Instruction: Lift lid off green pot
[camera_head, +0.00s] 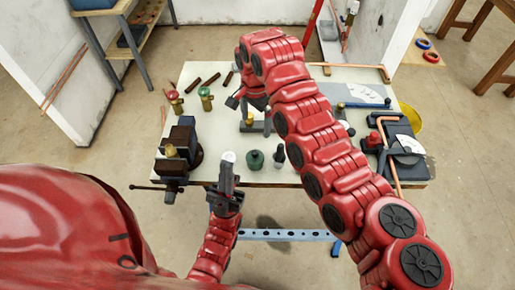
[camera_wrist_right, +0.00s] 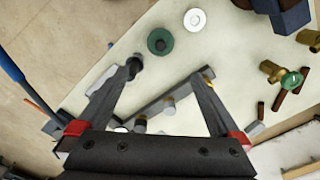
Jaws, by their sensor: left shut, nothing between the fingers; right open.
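The green pot (camera_head: 255,160) stands near the front edge of the workbench, between a white-topped pot (camera_head: 228,160) and a dark grey one (camera_head: 279,157). From above in the right wrist view, the green pot (camera_wrist_right: 160,41) is a round green shape with a small knob-like centre; the lid's seam is too small to see. My left gripper (camera_head: 229,170) is shut and empty, just in front of and overlapping the white-topped pot. My right gripper (camera_wrist_right: 169,75) is open and empty above the bench, with the green pot beyond its fingertips; the arm partly hides it in the head view.
A vise (camera_head: 182,140) stands on the bench's left side. Brass valves with green (camera_head: 206,92) and red (camera_head: 173,95) handles stand behind it. Dark short tubes lie at the back. A tool with a copper pipe (camera_head: 388,150) is at the right. A grey bar lies below my right fingers.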

